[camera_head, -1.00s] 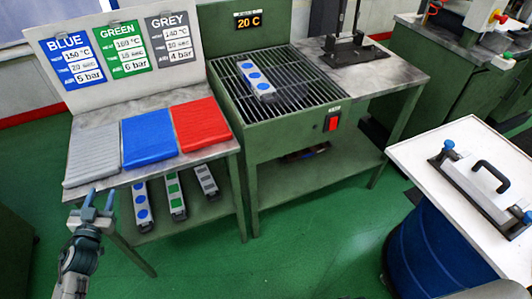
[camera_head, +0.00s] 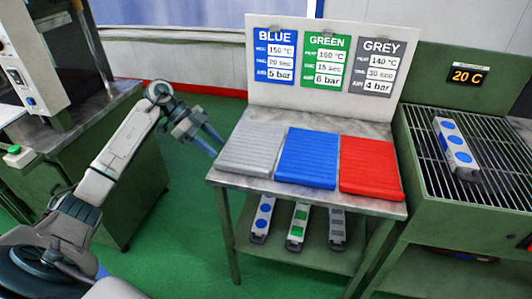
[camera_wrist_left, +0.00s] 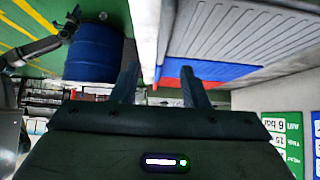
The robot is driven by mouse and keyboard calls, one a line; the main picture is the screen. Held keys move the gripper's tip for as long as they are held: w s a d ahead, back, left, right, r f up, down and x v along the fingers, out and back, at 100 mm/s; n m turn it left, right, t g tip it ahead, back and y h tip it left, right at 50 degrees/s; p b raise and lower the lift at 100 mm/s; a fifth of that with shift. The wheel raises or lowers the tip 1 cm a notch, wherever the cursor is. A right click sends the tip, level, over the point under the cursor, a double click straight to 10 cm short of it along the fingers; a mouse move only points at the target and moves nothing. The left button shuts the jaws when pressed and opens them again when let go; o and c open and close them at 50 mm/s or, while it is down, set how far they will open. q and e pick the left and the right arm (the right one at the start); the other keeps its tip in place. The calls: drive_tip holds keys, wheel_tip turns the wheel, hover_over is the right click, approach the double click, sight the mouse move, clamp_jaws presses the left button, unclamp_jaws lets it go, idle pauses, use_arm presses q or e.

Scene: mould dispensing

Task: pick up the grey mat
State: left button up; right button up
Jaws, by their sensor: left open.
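The grey mat (camera_head: 252,148) lies flat at the left end of the metal table, left of the blue mat (camera_head: 307,158) and red mat (camera_head: 370,167). In the left wrist view the grey mat (camera_wrist_left: 240,38) fills the upper right. My left gripper (camera_head: 214,146) is open and empty at the mat's left edge, fingers pointing at it. In the left wrist view the table edge and near mat edge show between the fingers (camera_wrist_left: 160,75); I cannot tell if they touch. What looks like my right gripper (camera_wrist_left: 70,22) shows small and dark before a blue barrel; its jaws are unclear.
A sign board (camera_head: 325,75) stands behind the mats. Several moulds lie on the shelf below (camera_head: 297,225). A green grill (camera_head: 490,185) bears a blue-dotted mould (camera_head: 455,150) at right. A green cabinet (camera_head: 120,185) with a machine stands at left.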

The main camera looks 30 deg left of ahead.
sight(240, 165)
use_arm(q)
drive_tip(key=x, duration=0.4)
drive_tip(key=shift+w+d+f, duration=0.1)
drive_tip(key=shift+d, duration=0.1)
drive_tip(key=p+x, duration=0.1)
drive_tip(key=x, duration=0.4)
drive_tip(key=shift+w+d, duration=0.1)
drive_tip(key=shift+w, duration=0.1)
use_arm(e)
drive_tip(key=s+f, duration=0.3)
drive_tip(key=shift+d+f, duration=0.25)
use_arm(q)
clamp_jaws()
use_arm(e)
drive_tip(key=shift+w, duration=0.1)
